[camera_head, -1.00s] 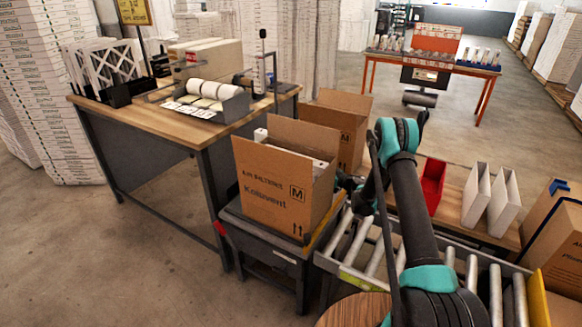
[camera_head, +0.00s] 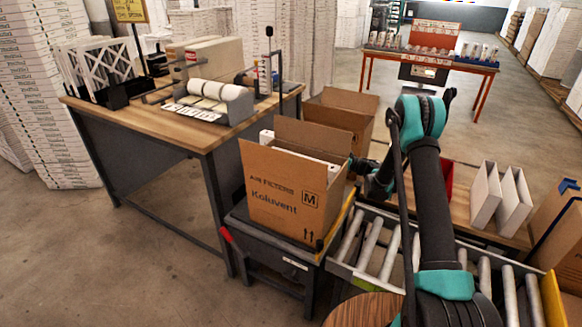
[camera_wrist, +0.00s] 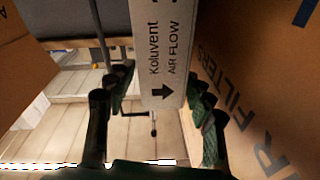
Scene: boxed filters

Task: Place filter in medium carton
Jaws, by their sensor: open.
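The medium carton (camera_head: 285,205), brown and marked M, stands upright with raised flaps on a dark stand. A white filter (camera_head: 318,157) shows along its top opening; its lower part is hidden by the carton wall. In the wrist view the filter's printed edge (camera_wrist: 165,45) reads "Koluvent AIR FLOW" and lies between the fingers. My gripper (camera_wrist: 153,125) is open, a finger on each side of the filter. In the head view my gripper (camera_head: 360,168) is at the carton's right side, partly hidden. A carton panel (camera_wrist: 255,90) is close to the right finger.
Another open carton (camera_head: 345,112) stands behind. A roller conveyor (camera_head: 375,245) runs to the right of the stand. Two white filters (camera_head: 500,198) stand on a wooden surface. A workbench (camera_head: 140,125) with a label machine is at left. Open floor lies at front left.

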